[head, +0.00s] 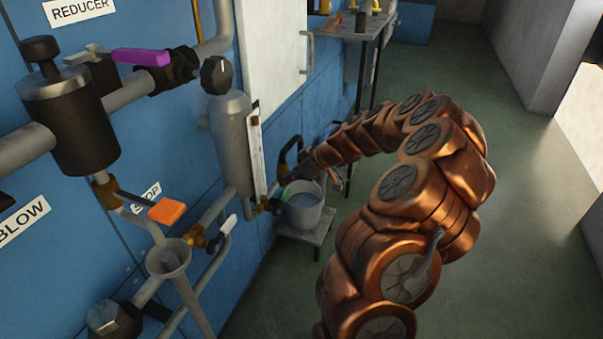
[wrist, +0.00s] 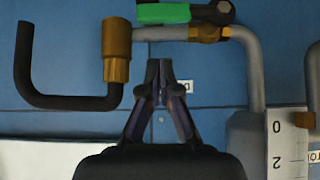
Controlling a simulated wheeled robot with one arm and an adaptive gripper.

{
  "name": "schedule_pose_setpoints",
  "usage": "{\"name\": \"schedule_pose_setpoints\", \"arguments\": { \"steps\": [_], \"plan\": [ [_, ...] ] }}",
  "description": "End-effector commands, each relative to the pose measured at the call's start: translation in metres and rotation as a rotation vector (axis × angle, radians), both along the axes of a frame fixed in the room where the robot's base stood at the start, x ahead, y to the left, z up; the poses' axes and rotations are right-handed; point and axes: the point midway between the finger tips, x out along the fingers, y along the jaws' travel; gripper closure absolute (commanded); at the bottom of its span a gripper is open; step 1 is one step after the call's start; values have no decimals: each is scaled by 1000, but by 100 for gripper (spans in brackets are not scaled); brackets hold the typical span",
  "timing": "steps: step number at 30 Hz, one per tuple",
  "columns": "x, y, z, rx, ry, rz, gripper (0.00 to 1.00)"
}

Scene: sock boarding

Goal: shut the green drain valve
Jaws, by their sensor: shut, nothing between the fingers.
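The green drain valve handle (wrist: 165,13) shows at the top of the wrist view, cut by the frame edge, roughly parallel to the grey pipe below it. Its brass body (wrist: 207,33) sits on that pipe. My gripper (wrist: 161,68) is shut and empty, its fingertips pointing up just below the pipe and apart from the handle in the picture. In the head view a small bit of the green handle (head: 284,194) shows low by the grey cylinder, near my gripper (head: 302,176). The gripper's fingers are hard to make out there.
A grey bucket (head: 304,214) stands on a small stool (head: 306,236) under the drain outlet. A black bent hose with a brass fitting (wrist: 117,52) is left of my fingers. The grey cylinder with a scale (wrist: 288,145) is at right. Open floor (head: 505,180) lies right.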

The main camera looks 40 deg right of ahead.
Motion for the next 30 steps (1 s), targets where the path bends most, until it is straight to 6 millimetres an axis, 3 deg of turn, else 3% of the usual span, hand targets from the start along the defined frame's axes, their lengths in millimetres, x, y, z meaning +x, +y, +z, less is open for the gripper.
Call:
{"name": "schedule_pose_setpoints", "arguments": {
  "steps": [3,9,30],
  "plan": [
    [2,2,-20,2,2,1,100],
    [2,2,-38,2,1,2,100],
    [5,5,-45,20,13,8,100]
  ]
}}
